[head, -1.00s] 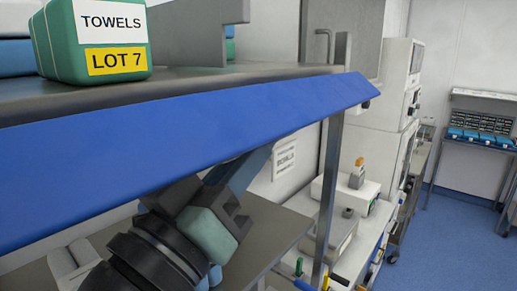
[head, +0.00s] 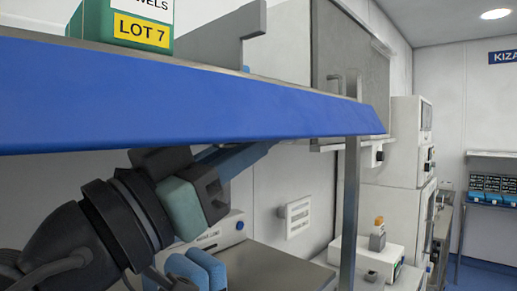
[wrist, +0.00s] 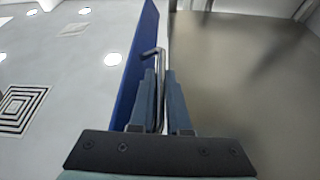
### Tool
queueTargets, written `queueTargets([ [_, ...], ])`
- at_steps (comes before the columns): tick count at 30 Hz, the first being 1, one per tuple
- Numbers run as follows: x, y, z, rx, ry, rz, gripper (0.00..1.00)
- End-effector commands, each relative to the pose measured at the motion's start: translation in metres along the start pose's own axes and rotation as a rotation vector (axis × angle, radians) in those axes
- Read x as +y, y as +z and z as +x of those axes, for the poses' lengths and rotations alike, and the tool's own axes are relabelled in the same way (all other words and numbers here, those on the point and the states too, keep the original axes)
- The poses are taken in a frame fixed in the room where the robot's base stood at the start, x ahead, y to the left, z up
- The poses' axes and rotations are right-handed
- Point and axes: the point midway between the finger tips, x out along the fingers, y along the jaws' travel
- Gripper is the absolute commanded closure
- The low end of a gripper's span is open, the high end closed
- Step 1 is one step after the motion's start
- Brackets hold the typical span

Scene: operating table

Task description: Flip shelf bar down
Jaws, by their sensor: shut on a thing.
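My gripper (head: 264,148) is under the front of the shelf, and its fingertips are hidden behind the blue shelf front (head: 190,105) in the head view. In the wrist view, my gripper (wrist: 161,75) is shut on a thin grey metal bar (wrist: 161,62), which runs between the two blue fingers and has a bent end just above them. I take this to be the shelf bar. The blue shelf front (wrist: 137,60) stands close along the left finger. The bar's far end is not clear.
A green towels package (head: 125,22) and a grey upright plate (head: 215,30) are on the shelf. A metal post (head: 350,205) stands at the shelf's right end. Below are a lower grey surface (head: 275,265) and white equipment; blue floor is open at far right.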

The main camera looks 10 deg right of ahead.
Motion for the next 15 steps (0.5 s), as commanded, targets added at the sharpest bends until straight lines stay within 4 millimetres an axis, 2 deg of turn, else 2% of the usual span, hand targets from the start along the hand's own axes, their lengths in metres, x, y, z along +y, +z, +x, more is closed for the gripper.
queueTargets([
  [3,-0.0007,-0.0014,-0.0001,0.002,-0.003,0.000,1.00],
  [4,-0.0007,-0.0014,-0.0001,0.002,-0.003,0.000,0.82],
  [6,-0.0007,-0.0014,-0.0001,0.002,-0.003,0.000,0.73],
  [15,-0.0004,-0.0006,-0.0001,0.001,-0.002,-0.001,0.73],
])
